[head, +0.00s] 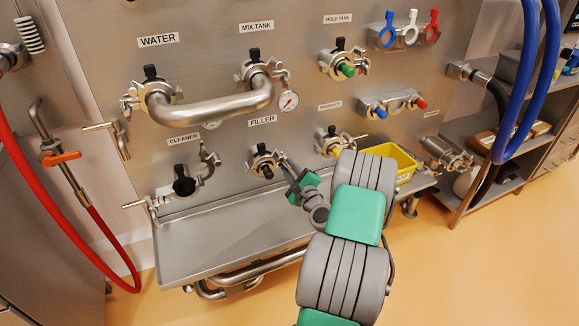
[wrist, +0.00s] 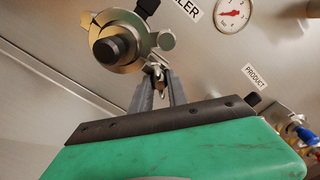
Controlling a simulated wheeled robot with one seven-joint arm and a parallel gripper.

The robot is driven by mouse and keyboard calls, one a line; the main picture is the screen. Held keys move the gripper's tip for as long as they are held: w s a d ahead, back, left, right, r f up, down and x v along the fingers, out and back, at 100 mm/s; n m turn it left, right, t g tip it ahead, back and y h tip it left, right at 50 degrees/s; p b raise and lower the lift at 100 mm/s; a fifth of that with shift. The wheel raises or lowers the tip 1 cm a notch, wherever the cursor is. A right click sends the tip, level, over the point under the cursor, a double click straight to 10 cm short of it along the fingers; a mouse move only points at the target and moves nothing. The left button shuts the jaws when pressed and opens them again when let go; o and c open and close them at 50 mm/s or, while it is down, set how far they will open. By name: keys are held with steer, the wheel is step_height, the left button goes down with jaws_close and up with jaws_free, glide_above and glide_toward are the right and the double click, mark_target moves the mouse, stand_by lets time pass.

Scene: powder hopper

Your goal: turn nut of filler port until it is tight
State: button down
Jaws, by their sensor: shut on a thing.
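The filler port (head: 265,166) sits on the steel panel under its FILLER label. In the wrist view the port (wrist: 112,45) shows a dark round centre and a metal clamp around it. Its nut (wrist: 160,74) is at the clamp's lower right side, mostly hidden between the fingers. My gripper (head: 285,163) reaches the port from the lower right. In the wrist view my gripper (wrist: 158,82) is shut on the nut, with its two dark fingers on either side. How tight the nut is cannot be seen.
A steel tray (head: 235,243) juts out below the port. The cleaner port (head: 184,183) with an open clamp is at left, the product port (head: 330,142) at right. A pipe (head: 215,106) and a gauge (head: 288,101) are above. A yellow bin (head: 400,160) stands behind my arm.

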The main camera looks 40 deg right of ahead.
steer(key=shift+r+m+p, duration=0.45)
steer(key=shift+m+p, duration=0.25)
steer(key=shift+p, duration=0.1)
steer(key=shift+w+m+p, duration=0.1)
steer(key=shift+m+p, duration=0.55)
steer(key=shift+m, duration=0.15)
steer(key=m+p, duration=0.1)
steer(key=m, duration=0.2)
steer(key=shift+p, duration=0.4)
steer(key=shift+f+m, duration=0.2)
steer(key=shift+m, duration=0.7)
steer(key=shift+r, duration=0.1)
